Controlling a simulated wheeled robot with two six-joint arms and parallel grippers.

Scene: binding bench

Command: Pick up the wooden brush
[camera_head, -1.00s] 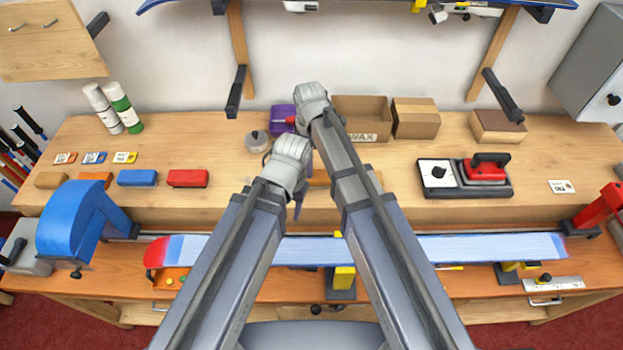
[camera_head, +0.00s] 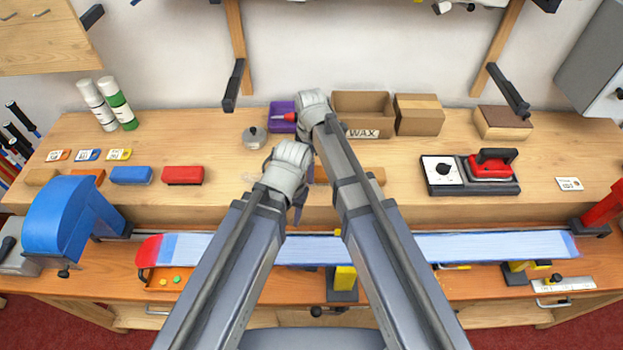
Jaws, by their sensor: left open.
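A long, low wooden-brown piece (camera_head: 375,174), which may be the wooden brush, lies on the bench's raised shelf, mostly hidden behind my right forearm. A wooden block with a dark brown top (camera_head: 502,122) sits at the back right; I cannot tell if its top is bristle. My left gripper (camera_head: 297,214) is open and points down at the shelf's front edge, left of the low wooden piece and apart from it. Its fingers are small and partly covered by the wrist. My right arm reaches up past the low piece; its gripper is hidden.
An open WAX box (camera_head: 361,103), a purple box (camera_head: 282,117) and a round tin (camera_head: 254,138) stand behind my arms. A red iron (camera_head: 490,165) is at right, wax bars (camera_head: 183,175) at left. The shelf between forearm and iron is clear.

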